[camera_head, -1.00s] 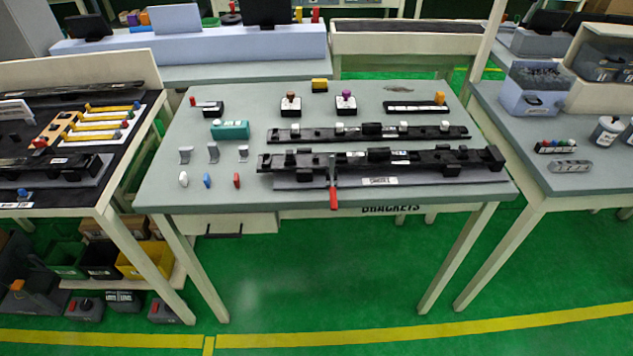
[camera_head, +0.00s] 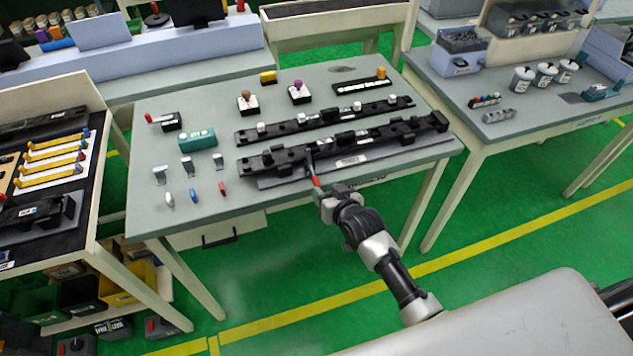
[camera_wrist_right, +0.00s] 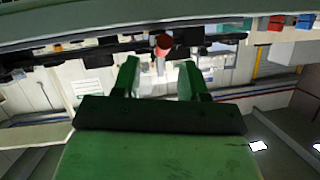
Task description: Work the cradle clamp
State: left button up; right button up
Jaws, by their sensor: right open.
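The cradle clamp's red-handled lever (camera_head: 315,182) sticks out from the front of the long black cradle (camera_head: 275,160) on the grey table, its handle pointing toward me and slightly down. My right gripper (camera_head: 325,197) is open at the table's front edge, close to the free end of the red handle. In the right wrist view the two green fingers (camera_wrist_right: 158,72) are apart, and the round red handle end (camera_wrist_right: 164,42) shows ahead, between their lines. My left gripper is not in view.
A second black bar (camera_head: 290,125) lies behind the cradle. Small clips (camera_head: 190,167), a teal box (camera_head: 197,140) and knobbed blocks (camera_head: 248,101) stand on the same table (camera_head: 150,210). Side tables flank it left and right. The green floor in front is clear.

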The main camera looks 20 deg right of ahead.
aim_at(317, 183)
jog(key=x, duration=0.5)
jog(key=shift+w+a+f, duration=0.1)
jog(key=shift+w+a, duration=0.1)
jog(key=shift+w, duration=0.1)
grip_shut()
